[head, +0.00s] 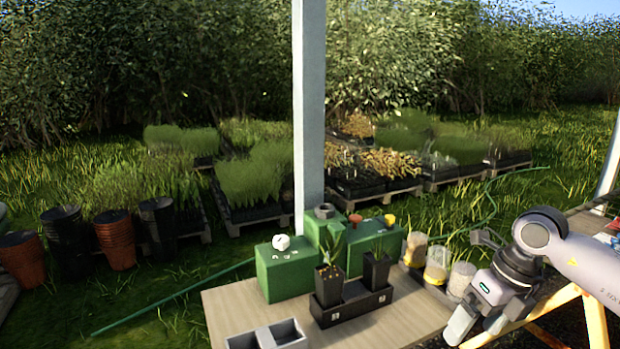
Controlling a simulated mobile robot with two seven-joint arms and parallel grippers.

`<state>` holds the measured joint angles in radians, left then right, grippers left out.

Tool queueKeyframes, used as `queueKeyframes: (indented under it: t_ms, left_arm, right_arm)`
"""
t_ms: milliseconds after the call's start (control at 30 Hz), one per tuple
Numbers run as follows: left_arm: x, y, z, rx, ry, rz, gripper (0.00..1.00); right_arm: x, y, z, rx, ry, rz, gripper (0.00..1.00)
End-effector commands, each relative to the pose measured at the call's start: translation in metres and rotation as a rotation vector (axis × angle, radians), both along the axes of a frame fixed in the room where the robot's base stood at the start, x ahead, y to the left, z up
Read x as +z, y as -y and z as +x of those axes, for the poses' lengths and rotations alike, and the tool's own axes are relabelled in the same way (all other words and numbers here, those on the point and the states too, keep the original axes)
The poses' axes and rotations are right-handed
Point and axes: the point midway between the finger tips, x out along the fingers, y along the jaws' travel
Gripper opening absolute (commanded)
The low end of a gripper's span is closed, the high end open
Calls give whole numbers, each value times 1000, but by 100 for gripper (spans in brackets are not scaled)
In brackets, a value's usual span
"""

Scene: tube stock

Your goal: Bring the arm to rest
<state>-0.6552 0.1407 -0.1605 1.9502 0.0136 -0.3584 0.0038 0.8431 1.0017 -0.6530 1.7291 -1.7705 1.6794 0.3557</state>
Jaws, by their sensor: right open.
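My right arm (590,262) comes in from the right edge, its grey links bent down at a dark wrist. My right gripper (477,327) hangs at the lower right, pointing down and to the left. Its jaws are open and I see nothing between them. It is to the right of the wooden table (418,318), beside the clear containers. My left gripper is not in view.
On the table stand a black tray (352,312) with two potted plants, green blocks (283,275) and a grey two-part bin (268,338). Clear containers (437,266) stand near my right gripper. A white post (309,110) rises behind the table. A yellow trestle (594,318) is at right.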

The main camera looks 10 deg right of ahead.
Motion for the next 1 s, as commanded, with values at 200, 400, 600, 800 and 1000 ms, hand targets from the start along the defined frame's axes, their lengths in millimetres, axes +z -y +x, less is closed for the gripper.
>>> queueKeyframes:
  t_ms: [200,400,600,800,1000]
  left_arm:
    - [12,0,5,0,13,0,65]
    - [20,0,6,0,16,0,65]
    - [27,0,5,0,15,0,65]
    - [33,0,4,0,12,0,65]
    - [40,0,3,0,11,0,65]
  right_arm:
    - [-25,-121,-20,101,-21,498,90]
    - [-6,-209,-40,-20,-56,1055,90]
    - [16,-233,-36,-394,-109,1537,90]
    - [-9,-204,-24,-986,-186,1832,90]
    - [-93,-159,-47,-1715,-310,1860,90]
